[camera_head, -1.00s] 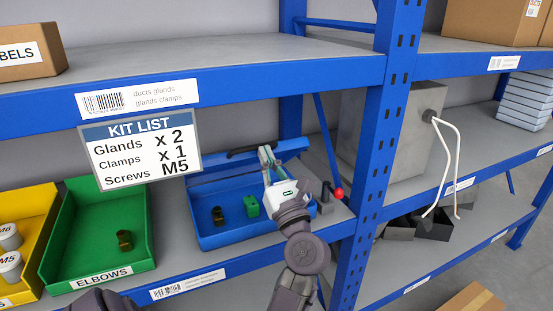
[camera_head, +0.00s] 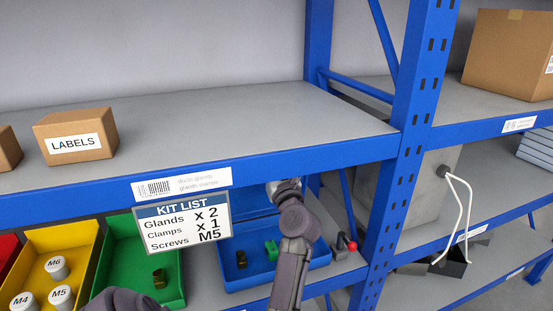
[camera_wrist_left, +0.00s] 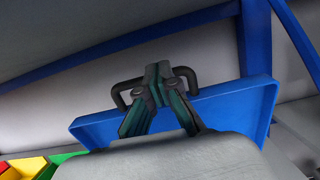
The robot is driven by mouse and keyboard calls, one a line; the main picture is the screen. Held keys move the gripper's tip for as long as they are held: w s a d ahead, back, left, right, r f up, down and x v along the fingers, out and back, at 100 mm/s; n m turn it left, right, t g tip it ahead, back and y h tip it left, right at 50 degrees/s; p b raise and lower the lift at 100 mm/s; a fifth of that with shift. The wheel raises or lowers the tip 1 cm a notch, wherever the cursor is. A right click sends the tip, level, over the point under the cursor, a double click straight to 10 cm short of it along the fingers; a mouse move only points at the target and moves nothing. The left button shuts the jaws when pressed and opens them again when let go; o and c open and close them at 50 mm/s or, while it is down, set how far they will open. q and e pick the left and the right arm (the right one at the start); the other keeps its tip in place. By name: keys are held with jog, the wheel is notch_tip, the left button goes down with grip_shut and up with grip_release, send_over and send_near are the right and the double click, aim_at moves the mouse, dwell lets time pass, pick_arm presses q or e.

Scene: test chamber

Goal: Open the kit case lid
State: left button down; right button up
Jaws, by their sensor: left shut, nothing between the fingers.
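The blue kit case (camera_head: 290,275) sits on the middle shelf with its lid (camera_head: 250,203) raised at the back. Its tray holds a dark brown part (camera_head: 241,259) and a green part (camera_head: 271,249). The upper shelf beam and my arm hide most of the lid in the head view. In the left wrist view the lid (camera_wrist_left: 232,105) stands up, with a black handle (camera_wrist_left: 122,84) on its top edge. My left gripper (camera_wrist_left: 157,70) is shut and empty, its tips overlapping the handle in view; contact cannot be told. My right gripper is not in view.
The blue shelf beam (camera_head: 330,153) crosses above the case, and a blue upright (camera_head: 408,130) stands to its right. A kit list sign (camera_head: 182,226) hangs in front on the left. A green bin (camera_head: 115,250) and a yellow bin (camera_head: 30,250) stand left of the case.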

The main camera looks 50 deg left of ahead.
pick_arm(q)
jog(key=f+x, duration=0.1)
jog(key=x, duration=0.6)
jog(key=shift+w+a+r+h, duration=0.15)
jog(key=shift+w+a+h, duration=0.15)
jog(key=shift+a, duration=0.15)
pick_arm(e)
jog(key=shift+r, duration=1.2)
pick_arm(q)
jog(key=shift+s, duration=0.1)
jog(key=v, duration=0.7)
jog(key=shift+d, duration=0.25)
jog(key=shift+r, duration=0.1)
